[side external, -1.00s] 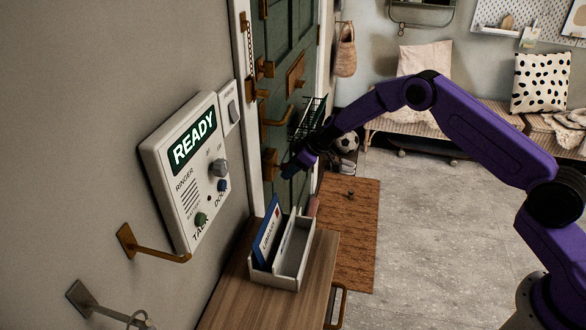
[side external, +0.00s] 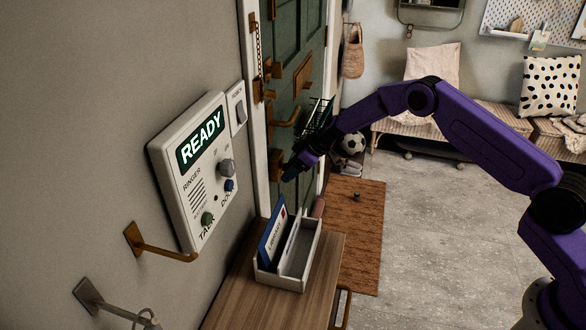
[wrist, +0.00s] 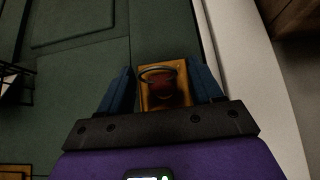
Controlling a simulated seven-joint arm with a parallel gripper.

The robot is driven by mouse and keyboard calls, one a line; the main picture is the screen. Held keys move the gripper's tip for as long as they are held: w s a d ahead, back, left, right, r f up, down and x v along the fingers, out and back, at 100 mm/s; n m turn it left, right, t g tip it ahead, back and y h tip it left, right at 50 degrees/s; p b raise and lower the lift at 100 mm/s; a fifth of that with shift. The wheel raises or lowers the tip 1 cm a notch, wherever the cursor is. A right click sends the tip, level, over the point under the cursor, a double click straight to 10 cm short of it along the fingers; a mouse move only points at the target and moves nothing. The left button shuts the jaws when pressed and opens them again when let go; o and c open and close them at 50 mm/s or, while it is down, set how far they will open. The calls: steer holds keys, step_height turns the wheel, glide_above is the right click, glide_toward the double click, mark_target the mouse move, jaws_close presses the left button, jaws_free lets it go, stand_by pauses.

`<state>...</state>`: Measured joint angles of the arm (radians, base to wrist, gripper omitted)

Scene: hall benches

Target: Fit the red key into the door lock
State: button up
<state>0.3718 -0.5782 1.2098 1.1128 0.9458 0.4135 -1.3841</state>
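The red key (wrist: 165,88) shows in the wrist view in front of a brass lock plate (wrist: 183,100) on the green door (wrist: 80,75), with a dark ring across its top. The shaft is hidden, so I cannot tell whether it is in the lock. My gripper (wrist: 161,72) has its two blue fingers apart, one on each side of the key, with visible gaps. In the side view my gripper (side external: 291,172) is close to the lower brass lock (side external: 275,163); the key cannot be made out there.
A brass door handle (side external: 288,118) and a dark wire basket (side external: 316,118) are near my wrist. A white intercom panel (side external: 190,170) is on the left wall. Below it a letter tray (side external: 285,280) stands on a wooden cabinet (side external: 235,300). The floor to the right is open.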

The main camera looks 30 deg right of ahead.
steer(key=v, duration=1.7)
steer(key=shift+s, duration=0.2)
steer(key=shift+d+r, duration=0.1)
steer(key=shift+r, duration=0.05)
steer(key=s+a+r+n+g, duration=0.1)
steer(key=s+a+r, duration=0.15)
steer(key=s, duration=0.55)
steer(key=s+a+r+n+g, duration=0.15)
steer(key=s+a, duration=0.25)
steer(key=s, duration=0.4)
steer(key=s+a+r+g, duration=0.2)
steer(key=s+a, duration=0.1)
steer(key=s, duration=0.5)
steer(key=s+d+h, duration=0.1)
steer(key=s+d, duration=0.2)
steer(key=s, duration=0.4)
steer(key=s+d+h, duration=0.2)
steer(key=s+d, duration=0.2)
steer(key=s, duration=0.3)
steer(key=s+d+n+h, duration=0.1)
steer(key=s+d, duration=0.2)
steer(key=s, duration=0.4)
steer(key=shift+s+d+f+h, duration=0.2)
steer(key=shift+s+d+h, duration=0.1)
steer(key=shift+h, duration=0.1)
